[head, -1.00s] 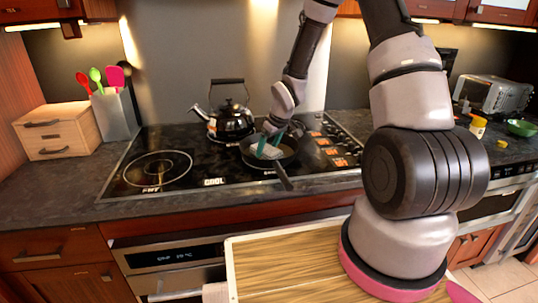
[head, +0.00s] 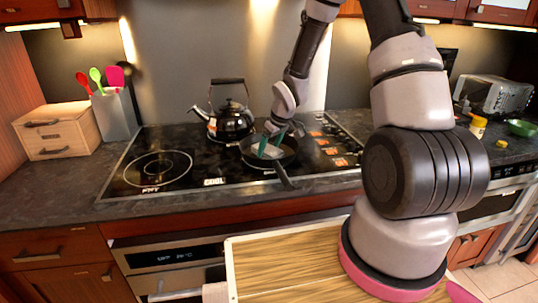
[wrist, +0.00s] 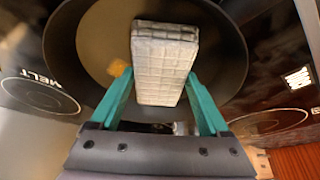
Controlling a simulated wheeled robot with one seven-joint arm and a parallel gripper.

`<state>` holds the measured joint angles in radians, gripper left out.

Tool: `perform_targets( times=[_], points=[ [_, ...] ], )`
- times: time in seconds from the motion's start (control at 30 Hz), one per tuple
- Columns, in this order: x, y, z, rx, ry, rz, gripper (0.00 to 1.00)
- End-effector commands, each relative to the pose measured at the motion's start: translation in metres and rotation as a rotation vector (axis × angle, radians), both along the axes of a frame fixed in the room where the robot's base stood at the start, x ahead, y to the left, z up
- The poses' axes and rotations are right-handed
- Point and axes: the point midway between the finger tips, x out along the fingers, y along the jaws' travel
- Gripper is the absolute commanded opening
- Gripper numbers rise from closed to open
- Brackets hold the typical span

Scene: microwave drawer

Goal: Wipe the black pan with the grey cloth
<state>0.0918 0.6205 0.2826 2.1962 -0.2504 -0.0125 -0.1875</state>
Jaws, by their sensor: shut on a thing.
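The black pan (head: 286,158) sits on the stovetop, its handle pointing toward the front. It also shows in the wrist view (wrist: 228,62), with a small orange-yellow spot on its inside left of the cloth. The grey cloth (wrist: 164,60) is a folded block with a grid pattern. My gripper (wrist: 158,92) has green fingers shut on the cloth, one on each side. In the head view my gripper (head: 273,147) is inside the pan's rim, low over its base. I cannot tell whether the cloth touches the pan; in the head view it is mostly hidden.
A black kettle (head: 231,119) stands behind and left of the pan. The stovetop's left burner (head: 157,168) is bare. A wooden box (head: 57,131) and a utensil holder (head: 115,116) stand at left. A toaster oven (head: 494,95) and green bowl (head: 522,128) are at right.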

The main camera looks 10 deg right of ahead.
Motion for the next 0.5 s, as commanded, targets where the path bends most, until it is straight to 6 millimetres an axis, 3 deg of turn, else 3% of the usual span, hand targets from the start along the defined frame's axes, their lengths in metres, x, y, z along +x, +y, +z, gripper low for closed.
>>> perform_targets(
  times=[0.23, 0.5],
  points=[
    [0.001, 0.013, 0.0, 0.0, -0.002, 0.002, 0.0],
    [0.006, 0.007, 0.0, 0.001, -0.003, -0.001, 0.0]
  ],
)
